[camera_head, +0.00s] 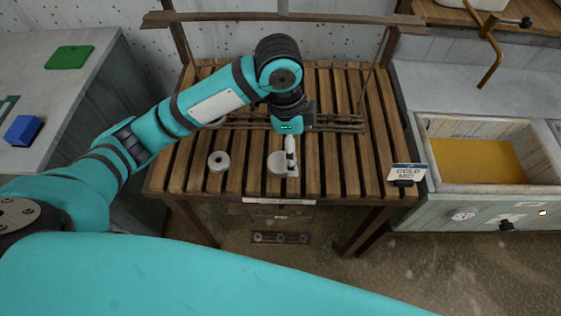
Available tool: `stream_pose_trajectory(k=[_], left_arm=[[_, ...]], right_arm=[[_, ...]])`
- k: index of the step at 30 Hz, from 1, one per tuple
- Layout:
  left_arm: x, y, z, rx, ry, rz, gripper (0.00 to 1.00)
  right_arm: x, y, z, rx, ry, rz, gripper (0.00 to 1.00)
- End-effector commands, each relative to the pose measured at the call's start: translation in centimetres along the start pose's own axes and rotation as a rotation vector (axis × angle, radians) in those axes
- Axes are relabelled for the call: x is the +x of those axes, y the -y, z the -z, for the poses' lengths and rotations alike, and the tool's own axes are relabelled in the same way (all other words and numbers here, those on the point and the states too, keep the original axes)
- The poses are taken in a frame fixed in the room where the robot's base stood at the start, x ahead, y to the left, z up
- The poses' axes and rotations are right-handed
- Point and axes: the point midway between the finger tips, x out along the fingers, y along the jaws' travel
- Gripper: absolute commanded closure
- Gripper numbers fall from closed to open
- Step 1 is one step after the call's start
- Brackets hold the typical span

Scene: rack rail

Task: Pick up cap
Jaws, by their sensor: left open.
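A plain round grey piece (276,164), which looks like the cap, stands on the slatted wooden table (330,185) near its front middle. A second round grey piece (219,161) with a dark hole in its top stands to its left. My left gripper (291,166) is open and points down at the right side of the plain piece. The far finger is partly hidden. My right gripper is not in view.
Thin rails (340,124) run across the table behind the pieces. A "COLD MID" sign (408,172) is at the right front corner. A basin with a yellow bottom (475,161) lies right. A grey counter (40,95) at left holds a green board (69,57) and blue block (23,130).

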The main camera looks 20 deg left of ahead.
Motion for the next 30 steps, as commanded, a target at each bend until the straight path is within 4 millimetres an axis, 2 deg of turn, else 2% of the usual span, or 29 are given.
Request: stream_pose_trajectory(k=[1, 6, 11, 14, 24, 30], left_arm=[[-1.5, 1.2, -0.7, 0.027, 0.044, 0.004, 0.07], [-4.6, 2.7, -2.4, 0.083, 0.135, -0.024, 0.07], [-5.5, 3.1, -3.1, 0.096, 0.166, -0.039, 0.07], [-4.4, 3.1, -3.4, 0.097, 0.168, -0.044, 0.07], [2.8, 2.8, -4.6, 0.095, 0.167, -0.044, 0.07], [5.6, 2.8, -5.0, 0.096, 0.165, -0.039, 0.07]], right_arm=[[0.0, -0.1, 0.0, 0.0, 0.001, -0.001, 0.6], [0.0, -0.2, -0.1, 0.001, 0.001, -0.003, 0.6], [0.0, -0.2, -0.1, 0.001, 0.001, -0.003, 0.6], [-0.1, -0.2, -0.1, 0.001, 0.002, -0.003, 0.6], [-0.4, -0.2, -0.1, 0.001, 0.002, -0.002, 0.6], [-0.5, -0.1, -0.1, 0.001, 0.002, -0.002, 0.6]])
